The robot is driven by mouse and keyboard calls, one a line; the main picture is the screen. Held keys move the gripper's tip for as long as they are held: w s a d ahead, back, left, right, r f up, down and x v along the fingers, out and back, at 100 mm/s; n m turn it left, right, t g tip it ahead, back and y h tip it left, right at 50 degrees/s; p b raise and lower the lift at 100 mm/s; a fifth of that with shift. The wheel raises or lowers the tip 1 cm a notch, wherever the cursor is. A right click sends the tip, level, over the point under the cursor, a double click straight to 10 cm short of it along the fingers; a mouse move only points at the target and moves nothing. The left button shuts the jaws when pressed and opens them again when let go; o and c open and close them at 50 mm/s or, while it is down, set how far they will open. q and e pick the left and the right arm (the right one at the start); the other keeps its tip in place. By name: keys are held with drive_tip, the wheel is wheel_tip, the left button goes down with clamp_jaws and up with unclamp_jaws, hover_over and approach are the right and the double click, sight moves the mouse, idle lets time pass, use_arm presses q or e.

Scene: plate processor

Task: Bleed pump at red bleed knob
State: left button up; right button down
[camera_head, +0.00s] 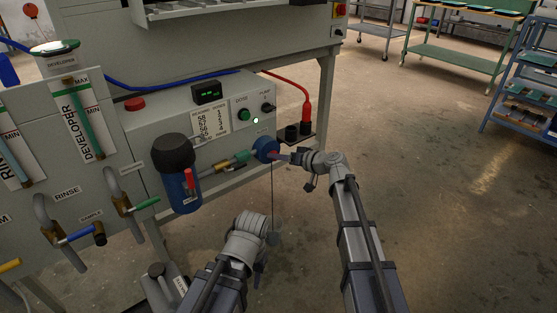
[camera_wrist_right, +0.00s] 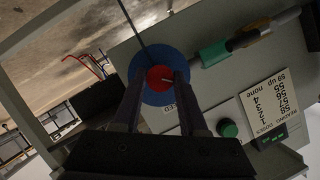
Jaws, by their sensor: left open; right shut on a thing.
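The red bleed knob (camera_wrist_right: 158,77) sits at the centre of a round blue disc (camera_wrist_right: 148,95) on the pump unit's front. In the head view the blue disc (camera_head: 265,147) is at the end of a line of green and yellow fittings. My right gripper (camera_head: 287,157) reaches it from the right. In the right wrist view its two fingers (camera_wrist_right: 160,83) are on either side of the red knob, shut on it. My left gripper (camera_head: 267,250) is lower, in front of the unit, away from the knob. Its fingers are small and hard to make out, with nothing seen in them.
A thin dark line hangs below the blue disc. A blue filter housing (camera_head: 181,188) with a red handle stands left of it. A green button (camera_head: 243,115) and a display (camera_head: 207,92) are above. Taps line the left panel.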

drive_tip(key=m+y+b, duration=0.1)
drive_tip(key=m, duration=0.1)
drive_tip(key=m+y+b, duration=0.1)
drive_tip(key=m+b, duration=0.1)
drive_tip(key=m+y+b, duration=0.1)
drive_tip(key=m+b, duration=0.1)
drive_tip(key=m, duration=0.1)
drive_tip(key=shift+d+f+y, duration=0.15)
drive_tip(key=shift+f+y, duration=0.1)
drive_tip(key=shift+y, duration=0.15)
drive_tip(key=shift+w+r+m+b, duration=0.1)
drive_tip(key=shift+m+b, duration=0.2)
drive_tip(key=shift+c, duration=2.2)
unclamp_jaws()
drive_tip(key=v, duration=0.7)
drive_tip(key=shift+s+d, duration=0.2)
drive_tip(key=shift+d, duration=0.15)
